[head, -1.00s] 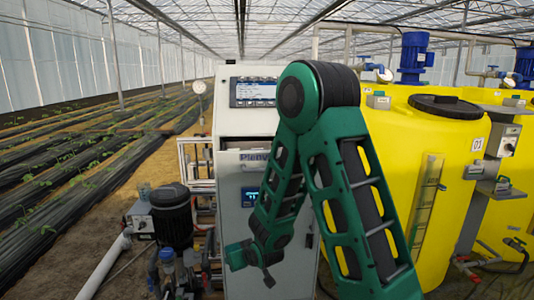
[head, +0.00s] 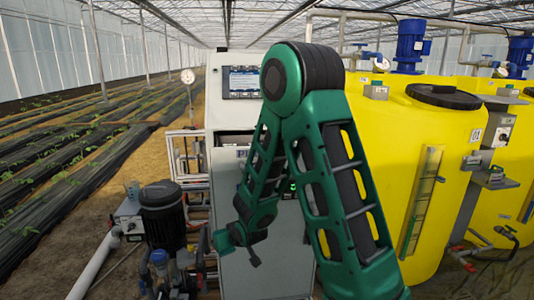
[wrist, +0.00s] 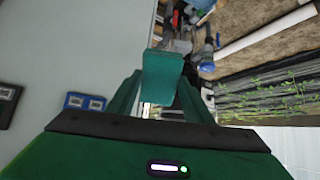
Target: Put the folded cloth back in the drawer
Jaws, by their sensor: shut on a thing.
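My gripper (head: 238,242) hangs low in front of the grey cabinet (head: 270,245), near its left edge. Its jaws are shut on a small teal block-like piece (wrist: 162,75), which appears to be the folded cloth. In the wrist view it sits between the two green fingers; its folds cannot be made out. The drawer (head: 230,153) is below the cabinet's screen and looks pulled out, with a grey recess showing at its top. My arm covers its right part, and its inside cannot be seen clearly. The gripper is below the drawer.
A dark pump (head: 162,212) and white pipe (head: 95,270) stand left of the cabinet. Yellow tanks (head: 395,130) stand close on the right. The cabinet's screen (head: 240,82) is above the drawer. Planted rows (head: 75,150) run along the far left.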

